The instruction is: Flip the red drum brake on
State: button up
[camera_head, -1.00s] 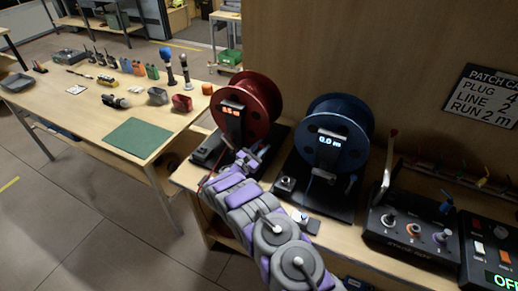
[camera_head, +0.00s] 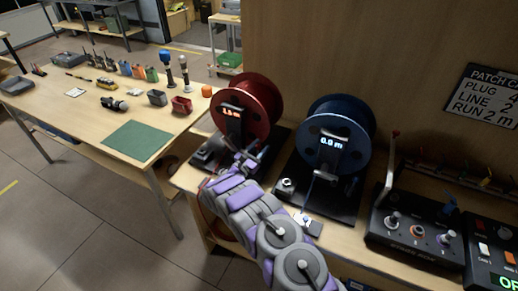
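The red drum (camera_head: 262,98) stands on a dark base at the left end of the near bench. A small orange-lit display (camera_head: 232,112) is on its front post. My gripper (camera_head: 243,163) is at the front of this base, just below the display post. My arm comes up from the lower right and covers part of the base. The gripper's fingers are small and dark here, and I cannot tell whether they are open or touching anything. I cannot make out the red drum's brake clearly.
A blue drum (camera_head: 352,122) reading 0.0 m stands close to the right. A black control box (camera_head: 415,232) with a raised lever is farther right. A wooden table (camera_head: 60,115) with a green mat (camera_head: 137,141) is at the left. A wooden panel stands behind the drums.

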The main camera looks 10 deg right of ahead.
jog(key=shift+o, duration=0.4)
jog(key=p+v, duration=0.2)
jog(key=v, duration=1.5)
jog(key=shift+s+a, duration=0.1)
jog(key=shift+a, duration=0.05)
